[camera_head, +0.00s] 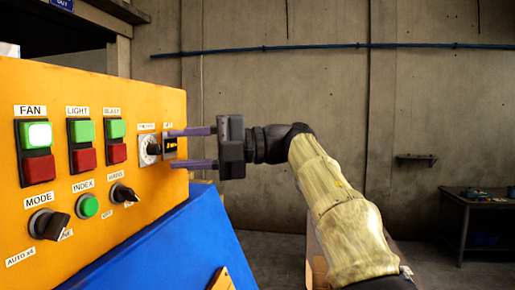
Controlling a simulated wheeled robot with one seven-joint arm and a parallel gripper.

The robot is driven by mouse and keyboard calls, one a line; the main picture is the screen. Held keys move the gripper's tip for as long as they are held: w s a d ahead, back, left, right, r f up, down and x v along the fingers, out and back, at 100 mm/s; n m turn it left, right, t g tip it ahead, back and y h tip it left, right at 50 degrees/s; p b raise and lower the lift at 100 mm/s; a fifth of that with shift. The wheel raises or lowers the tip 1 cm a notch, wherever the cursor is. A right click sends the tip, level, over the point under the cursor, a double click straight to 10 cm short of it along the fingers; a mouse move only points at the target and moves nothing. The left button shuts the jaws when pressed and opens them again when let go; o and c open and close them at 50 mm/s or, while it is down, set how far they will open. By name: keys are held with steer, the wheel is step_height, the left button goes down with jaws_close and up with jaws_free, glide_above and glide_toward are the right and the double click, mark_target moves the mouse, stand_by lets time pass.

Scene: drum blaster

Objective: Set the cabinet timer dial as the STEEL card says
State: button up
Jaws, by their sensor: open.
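The orange cabinet panel (80,180) fills the left. The timer dial (148,150), a dark knob on a white scale plate, sits near the panel's right edge; its setting is too small to read. A small dark display (170,146) with orange digits is just right of it. My gripper (173,149) is open and points left, its two purple fingers one above the other. Their tips are near the display and just right of the dial, with no part of the dial between them; contact is unclear. I see no readable STEEL card.
Left of the dial are the FAN, LIGHT and BLAST button pairs; the FAN green button (36,135) is lit. Below are the MODE knob (49,224), green INDEX button (88,206) and another black knob (123,194). A blue sloped surface (180,245) lies under the panel.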

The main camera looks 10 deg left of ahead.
steer(key=v, duration=1.4)
steer(key=shift+d, duration=0.4)
steer(key=shift+r, duration=0.1)
